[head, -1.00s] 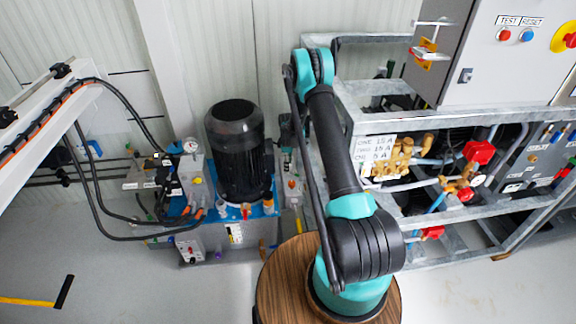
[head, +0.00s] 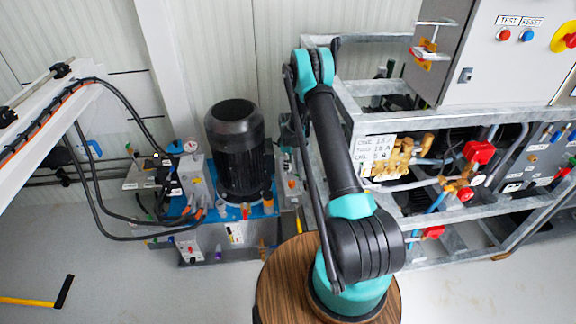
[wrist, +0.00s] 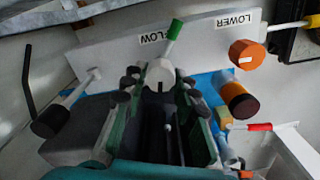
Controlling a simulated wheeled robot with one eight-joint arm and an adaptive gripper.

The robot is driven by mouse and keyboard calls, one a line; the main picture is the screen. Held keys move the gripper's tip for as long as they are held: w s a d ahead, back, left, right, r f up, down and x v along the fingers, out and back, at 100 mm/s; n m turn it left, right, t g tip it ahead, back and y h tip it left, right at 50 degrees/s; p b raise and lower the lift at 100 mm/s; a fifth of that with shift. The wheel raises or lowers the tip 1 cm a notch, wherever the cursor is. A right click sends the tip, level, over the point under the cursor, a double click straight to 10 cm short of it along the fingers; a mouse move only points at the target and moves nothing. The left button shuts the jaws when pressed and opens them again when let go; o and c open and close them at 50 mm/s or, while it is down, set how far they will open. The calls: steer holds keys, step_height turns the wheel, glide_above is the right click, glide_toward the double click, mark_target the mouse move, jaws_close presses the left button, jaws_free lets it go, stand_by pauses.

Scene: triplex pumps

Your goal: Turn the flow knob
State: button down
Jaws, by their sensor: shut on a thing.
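The fingers hide the knob's lower part. In the head view I cannot make out the knob or my gripper clearly.
An orange knob (wrist: 248,54) sits right of the gripper under the LOWER label (wrist: 236,19). A black-tipped lever (wrist: 50,119) is at left and a red lever (wrist: 250,127) at lower right. In the head view, a black motor (head: 236,150) stands left of my arm, beside a metal frame (head: 440,95).

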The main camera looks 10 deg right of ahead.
steer(key=m, duration=1.3)
steer(key=shift+d+m, duration=0.1)
steer(key=shift+m, duration=0.3)
stand_by(0.4)
steer(key=c, duration=1.2)
jaws_free()
step_height(320, 180, up, 12)
steer(key=shift+r, duration=0.1)
